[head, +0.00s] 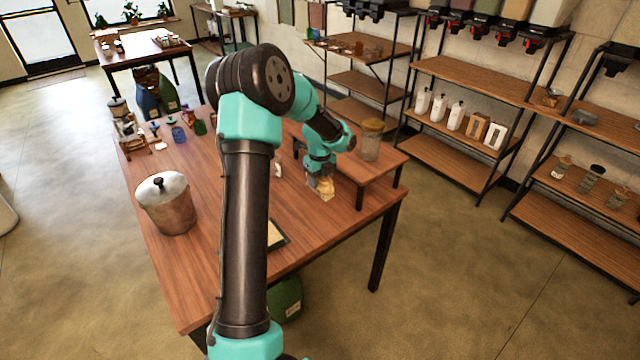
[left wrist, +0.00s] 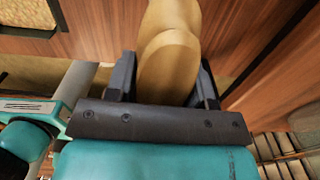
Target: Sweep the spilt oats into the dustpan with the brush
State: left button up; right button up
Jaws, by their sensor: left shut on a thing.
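My left gripper (head: 322,178) is low over the table's right side, beside the raised wooden shelf. It is shut on a tan, rounded wooden thing (left wrist: 170,60), which looks like the brush handle. The held piece also shows in the head view (head: 326,189), small and partly covered by the gripper; its bristles cannot be made out. A dark-rimmed flat tray or pan (head: 277,238) with a pale inside lies near the front edge, half behind my arm. In the left wrist view its dark rim (left wrist: 42,32) encloses pale, grainy stuff. Loose oats cannot be told clearly. My right gripper is out of view.
A lidded jar (head: 371,140) stands on the raised shelf (head: 385,170). Small cups (head: 179,134) and a scale-like device (head: 128,128) are at the back left. The table between bucket and arm is clear.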

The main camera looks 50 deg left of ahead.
pick_arm(q)
jog(key=shift+s+f, duration=0.1)
jog(key=shift+f, duration=0.05)
jog(key=shift+f, duration=1.85)
jog(key=shift+r, duration=0.1)
